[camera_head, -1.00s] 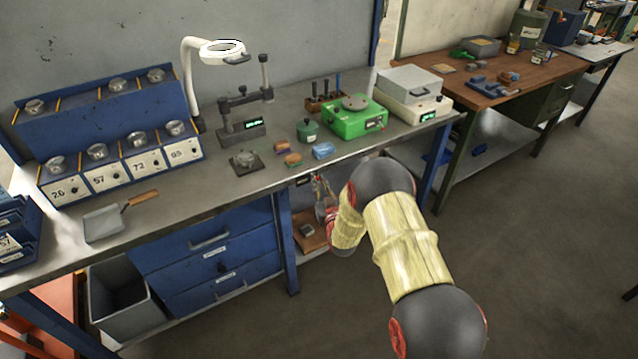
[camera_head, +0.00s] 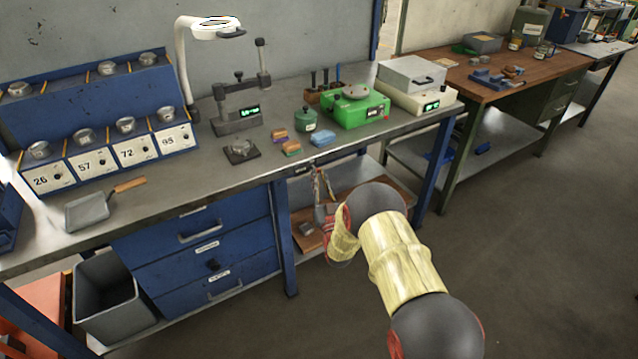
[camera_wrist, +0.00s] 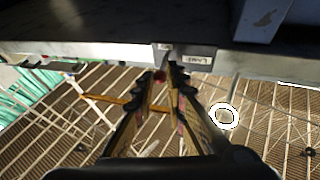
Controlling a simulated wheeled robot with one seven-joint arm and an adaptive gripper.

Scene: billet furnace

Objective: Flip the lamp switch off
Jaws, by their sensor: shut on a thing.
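The lamp switch (camera_wrist: 166,52) is a small part on the bench's front edge, beside a white label reading LAMP (camera_wrist: 195,59) in the wrist view. My gripper (camera_wrist: 172,74) reaches up to it from below, its two fingers close together and shut on the switch; the fingertips hide most of it, so its position cannot be told. In the head view my gripper (camera_head: 320,182) is under the bench edge, partly hidden by my arm. The white magnifier lamp (camera_head: 182,60) stands at the back of the bench, its ring head bright white.
The metal bench (camera_head: 205,185) carries a green scale (camera_head: 345,112), a blue rack of weights (camera_head: 90,95) and small blocks. Blue drawers (camera_head: 205,250) and a bench leg are left of my gripper. A lower shelf (camera_head: 350,170) lies beneath. Open floor is at the right.

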